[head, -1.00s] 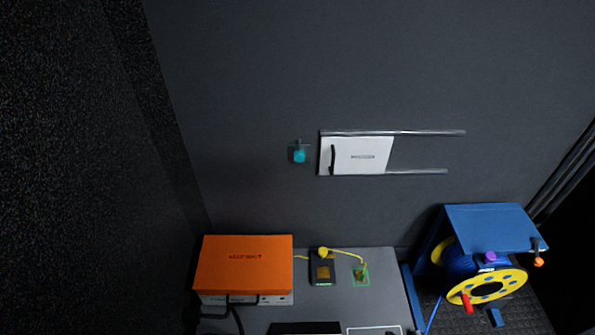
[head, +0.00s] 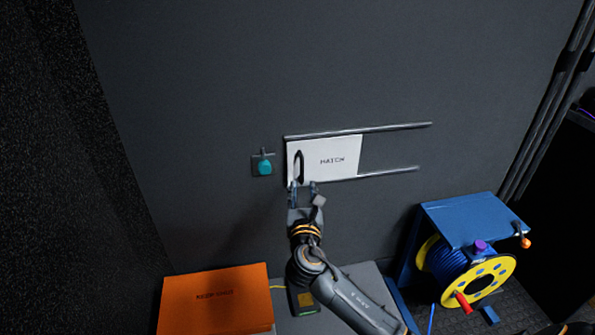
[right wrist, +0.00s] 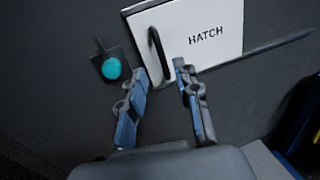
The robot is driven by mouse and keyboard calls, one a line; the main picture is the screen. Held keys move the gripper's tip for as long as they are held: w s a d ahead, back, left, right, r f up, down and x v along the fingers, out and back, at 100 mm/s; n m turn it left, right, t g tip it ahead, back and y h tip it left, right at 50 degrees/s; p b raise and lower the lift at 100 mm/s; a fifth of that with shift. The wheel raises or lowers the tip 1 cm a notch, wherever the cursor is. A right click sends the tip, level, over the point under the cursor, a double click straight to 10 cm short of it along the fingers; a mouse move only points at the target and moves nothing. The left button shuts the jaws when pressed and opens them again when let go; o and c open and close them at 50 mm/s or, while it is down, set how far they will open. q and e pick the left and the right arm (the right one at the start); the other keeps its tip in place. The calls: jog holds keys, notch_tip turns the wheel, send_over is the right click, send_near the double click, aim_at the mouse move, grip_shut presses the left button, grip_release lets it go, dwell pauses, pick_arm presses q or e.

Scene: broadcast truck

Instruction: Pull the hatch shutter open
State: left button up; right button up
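The hatch shutter (head: 338,160) is a white panel marked HATCH on the dark wall, at the left end of two horizontal rails. Its black bar handle (head: 299,166) stands upright near the panel's left edge. My right gripper (head: 303,186) is open and empty, just below the handle in the head view. In the right wrist view the hatch shutter (right wrist: 215,38) fills the top, and the handle (right wrist: 156,50) lines up with the gap between the fingers of the right gripper (right wrist: 160,70). I cannot tell how far the fingertips are from it. My left gripper is not in view.
A teal knob (head: 264,167) sits on the wall left of the shutter. The rails (head: 395,127) run on bare to the right. Below are an orange box (head: 215,300) and a grey counter (head: 372,283); a blue stand with a cable reel (head: 470,265) is at right.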

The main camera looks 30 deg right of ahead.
aim_at(302, 169)
jog(key=b+x, duration=0.1)
jog(key=x, duration=0.5)
jog(key=shift+f, duration=0.15)
jog(key=b+x, duration=0.1)
jog(key=x, duration=0.2)
jog(key=shift+w+d, duration=0.1)
jog(key=shift+w, duration=0.1)
jog(key=shift+w+d, duration=0.2)
jog(key=shift+w, duration=0.2)
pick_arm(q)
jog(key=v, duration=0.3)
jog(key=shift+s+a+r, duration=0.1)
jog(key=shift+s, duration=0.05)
pick_arm(e)
grip_shut()
